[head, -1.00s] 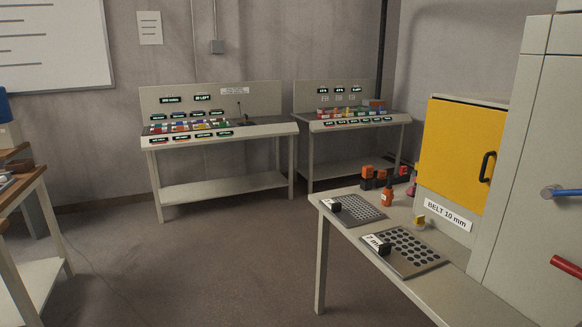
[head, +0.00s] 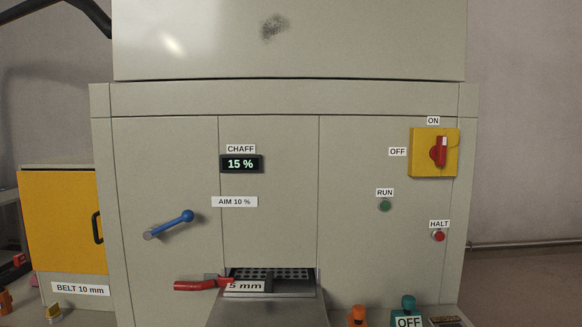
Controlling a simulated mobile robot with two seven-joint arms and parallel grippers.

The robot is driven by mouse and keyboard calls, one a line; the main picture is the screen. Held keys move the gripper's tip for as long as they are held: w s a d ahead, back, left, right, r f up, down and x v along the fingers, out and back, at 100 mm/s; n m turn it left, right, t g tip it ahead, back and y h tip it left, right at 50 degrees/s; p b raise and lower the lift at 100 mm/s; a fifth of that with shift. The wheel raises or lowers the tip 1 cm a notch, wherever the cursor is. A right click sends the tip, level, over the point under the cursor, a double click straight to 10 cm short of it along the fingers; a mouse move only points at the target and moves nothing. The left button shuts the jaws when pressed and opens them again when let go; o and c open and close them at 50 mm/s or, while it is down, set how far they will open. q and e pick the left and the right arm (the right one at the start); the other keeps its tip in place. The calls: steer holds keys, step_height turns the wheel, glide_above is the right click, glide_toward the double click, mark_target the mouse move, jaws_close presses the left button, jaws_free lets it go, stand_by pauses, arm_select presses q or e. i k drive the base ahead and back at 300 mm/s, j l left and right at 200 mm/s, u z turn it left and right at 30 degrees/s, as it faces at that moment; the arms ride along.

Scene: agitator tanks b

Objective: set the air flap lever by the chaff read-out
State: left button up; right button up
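The chaff read-out (head: 241,164) on the machine's front shows 15 % under a CHAFF label. An AIM 10 % label (head: 234,202) sits below it. A blue-knobbed lever (head: 170,224), which looks like the air flap lever, is on the left panel. Its knob points up and to the right. It carries no label that I can see. Neither of my grippers shows in the head view.
A red handle (head: 200,284) sticks out left of a slot holding a perforated screen (head: 270,274) marked 5 mm. At right are a yellow switch box (head: 448,141) with its red knob toward ON, a green RUN button (head: 385,205) and a red HALT button (head: 439,236). A yellow cabinet (head: 60,222) stands left.

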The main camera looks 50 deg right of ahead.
mark_target(187, 216)
steer(key=z, duration=0.85)
